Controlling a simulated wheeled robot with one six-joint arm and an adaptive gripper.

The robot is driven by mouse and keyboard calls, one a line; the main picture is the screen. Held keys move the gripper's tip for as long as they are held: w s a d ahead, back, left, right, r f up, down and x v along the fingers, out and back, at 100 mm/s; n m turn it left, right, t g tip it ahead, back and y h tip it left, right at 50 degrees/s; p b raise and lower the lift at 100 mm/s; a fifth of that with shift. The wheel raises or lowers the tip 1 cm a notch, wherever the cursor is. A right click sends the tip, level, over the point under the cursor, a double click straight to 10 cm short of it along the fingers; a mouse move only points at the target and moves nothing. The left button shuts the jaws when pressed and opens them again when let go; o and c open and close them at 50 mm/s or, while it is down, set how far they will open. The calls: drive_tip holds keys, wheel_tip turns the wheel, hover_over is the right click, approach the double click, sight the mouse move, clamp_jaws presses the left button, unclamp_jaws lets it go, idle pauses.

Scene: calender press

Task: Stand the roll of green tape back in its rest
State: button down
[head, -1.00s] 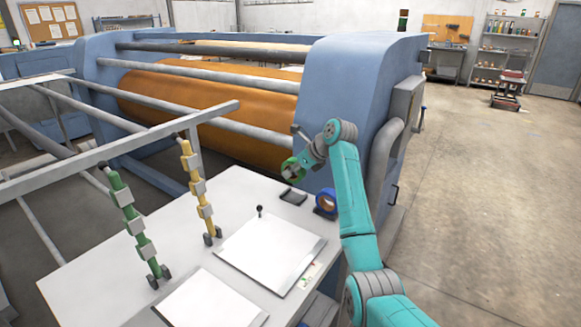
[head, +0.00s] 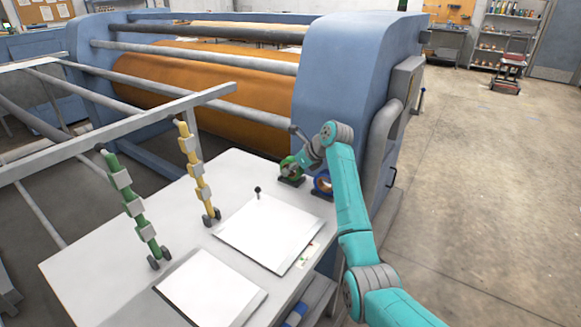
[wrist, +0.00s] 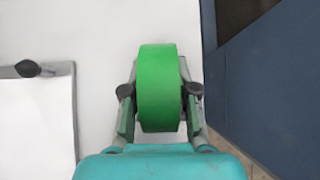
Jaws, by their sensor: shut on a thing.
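The roll of green tape (head: 287,168) is upright at the back of the white table, at the small dark rest (head: 291,181). My gripper (head: 300,163) is shut on the roll. In the wrist view the green tape (wrist: 159,88) sits between my two fingers (wrist: 159,100), its edge facing the camera. The roll's bottom appears to be in or just over the rest; I cannot tell whether it touches. The rest is hidden in the wrist view.
A blue tape roll (head: 323,182) stands in its own rest just to the right. White sheets on boards (head: 268,234) lie in front. Green (head: 132,207) and yellow (head: 194,170) jointed pieces lean at the left. The blue press housing (head: 345,80) rises close behind.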

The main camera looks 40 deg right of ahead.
drive_tip(key=c, duration=0.8)
unclamp_jaws()
drive_tip(key=v, duration=1.2)
